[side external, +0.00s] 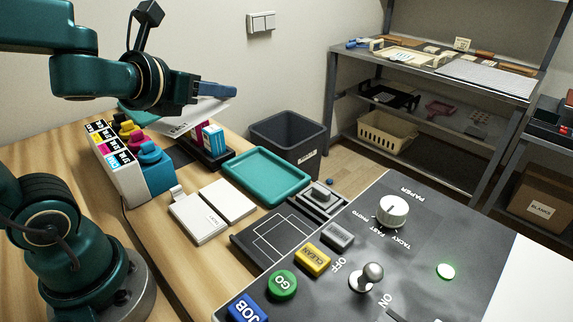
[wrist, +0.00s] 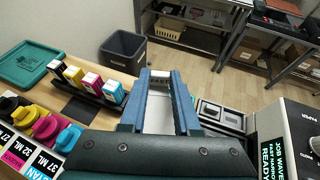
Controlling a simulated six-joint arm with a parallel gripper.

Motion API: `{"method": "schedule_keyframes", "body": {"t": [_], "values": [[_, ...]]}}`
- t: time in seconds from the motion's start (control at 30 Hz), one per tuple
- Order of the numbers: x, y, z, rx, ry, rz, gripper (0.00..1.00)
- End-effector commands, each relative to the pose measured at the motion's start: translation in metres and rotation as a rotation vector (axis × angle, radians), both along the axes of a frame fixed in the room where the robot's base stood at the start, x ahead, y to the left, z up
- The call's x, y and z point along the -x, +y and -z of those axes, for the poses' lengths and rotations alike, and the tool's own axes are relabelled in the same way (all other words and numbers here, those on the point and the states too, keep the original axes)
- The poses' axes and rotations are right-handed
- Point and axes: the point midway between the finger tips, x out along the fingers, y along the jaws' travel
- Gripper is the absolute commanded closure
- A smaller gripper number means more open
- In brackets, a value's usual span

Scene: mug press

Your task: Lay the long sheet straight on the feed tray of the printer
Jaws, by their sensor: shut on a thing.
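My gripper (side external: 228,91) is in the upper left of the side view, above the wooden bench. It is shut on a white sheet (side external: 196,117), which sticks out below the fingers, tilted, with dark print on it. In the wrist view the sheet (wrist: 158,112) shows pale between the two blue fingers of my gripper (wrist: 160,75); part of it is hidden. The printer (side external: 450,240) has a dark panel with buttons, a knob and a green light. It also shows in the wrist view (wrist: 292,125). I cannot tell which part is its feed tray.
Ink bottles (side external: 150,165) and a cartridge rack (side external: 212,145) stand below my gripper. A teal tray (side external: 302,190), white card stacks (side external: 198,218) and a dark plate with white outlines (side external: 250,240) lie between there and the printer. A grey bin (side external: 290,135) stands behind.

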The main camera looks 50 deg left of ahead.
Motion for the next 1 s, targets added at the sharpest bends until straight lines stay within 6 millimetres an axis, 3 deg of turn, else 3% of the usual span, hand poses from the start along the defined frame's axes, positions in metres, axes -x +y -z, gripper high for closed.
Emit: {"method": "schedule_keyframes", "body": {"t": [0.2, 0.4, 0.7, 1.0], "values": [[0.003, -0.027, 0.016, 0.015, -0.005, 0.183, 1.0], [0.001, -0.052, 0.016, 0.02, -0.023, 0.308, 1.0], [-0.006, -0.073, 0.007, 0.017, -0.028, 0.365, 1.0], [-0.013, -0.079, -0.004, 0.017, -0.037, 0.336, 1.0]]}}
